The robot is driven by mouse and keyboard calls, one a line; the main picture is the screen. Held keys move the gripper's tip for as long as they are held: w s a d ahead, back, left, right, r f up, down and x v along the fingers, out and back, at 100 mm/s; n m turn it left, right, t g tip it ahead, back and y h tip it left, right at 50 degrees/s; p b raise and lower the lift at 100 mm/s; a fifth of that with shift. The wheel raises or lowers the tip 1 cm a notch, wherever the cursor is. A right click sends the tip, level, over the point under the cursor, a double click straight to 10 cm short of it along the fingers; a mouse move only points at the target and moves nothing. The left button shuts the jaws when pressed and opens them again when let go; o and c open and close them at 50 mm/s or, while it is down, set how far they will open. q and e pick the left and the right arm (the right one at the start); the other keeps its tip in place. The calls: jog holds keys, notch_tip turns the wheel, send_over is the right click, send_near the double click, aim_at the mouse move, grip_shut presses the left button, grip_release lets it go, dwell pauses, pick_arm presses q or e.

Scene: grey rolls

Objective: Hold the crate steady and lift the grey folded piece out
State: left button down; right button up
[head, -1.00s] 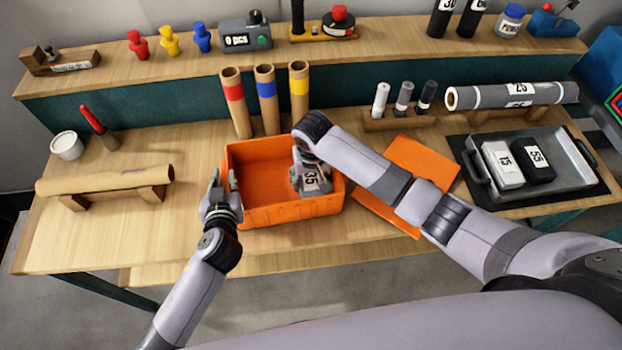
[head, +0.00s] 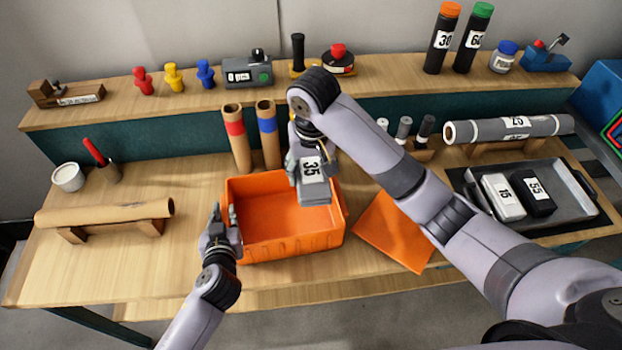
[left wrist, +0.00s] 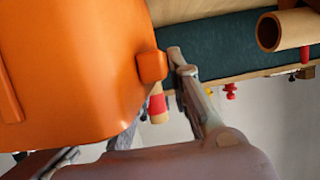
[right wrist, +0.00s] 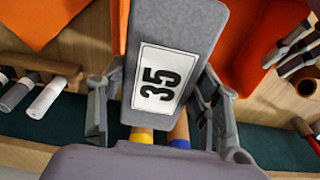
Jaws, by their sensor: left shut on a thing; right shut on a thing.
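The orange crate (head: 265,247) stands on the wooden bench, its inside bare where I can see it. My left gripper (head: 229,222) is shut on the crate's left wall; the left wrist view shows the crate (left wrist: 70,70) close up beside the fingers. The grey folded piece (head: 315,190), with a white label reading 35, hangs upright above the crate's right half. My right gripper (head: 306,158) is shut on its upper part. In the right wrist view the grey piece (right wrist: 165,65) sits between both fingers.
An orange sheet (head: 390,232) lies right of the crate. A grey tray (head: 575,205) with a white and a black piece stands further right. Cardboard tubes (head: 237,140) stand behind the crate. A brown roll (head: 105,210) rests on a stand at left.

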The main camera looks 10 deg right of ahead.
pick_arm(q)
jog(key=c, duration=1.4)
grip_release()
jog(key=v, duration=1.2)
